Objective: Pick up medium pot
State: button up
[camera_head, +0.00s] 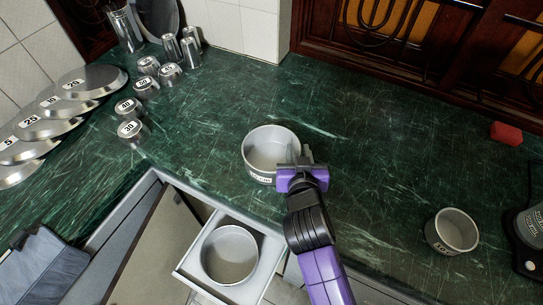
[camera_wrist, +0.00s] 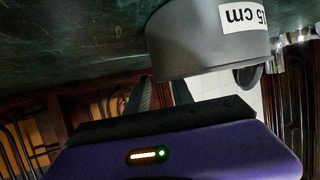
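The medium pot (camera_head: 270,136) is a round grey metal pot standing upright on the green counter, with a white label on its near side. In the wrist view the pot (camera_wrist: 205,45) appears upside down, and its label ends in "5 cm". My gripper (camera_head: 303,158) is at the pot's right rim in the head view. In the wrist view its two fingers (camera_wrist: 161,92) are apart, with a gap between them. One fingertip is partly hidden by the pot, and I cannot tell if either finger touches the wall.
A larger pot (camera_head: 230,254) sits in the open drawer (camera_head: 195,266) below the counter edge. A smaller pot (camera_head: 452,231) stands at the right. Numbered lids (camera_head: 92,80) and metal cups (camera_head: 131,129) are at the left. A red block (camera_head: 506,133) lies at the far right.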

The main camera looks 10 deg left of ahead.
jog(key=shift+w+f, duration=0.1)
jog(key=shift+w, duration=0.25)
jog(key=shift+c, duration=0.5)
grip_shut()
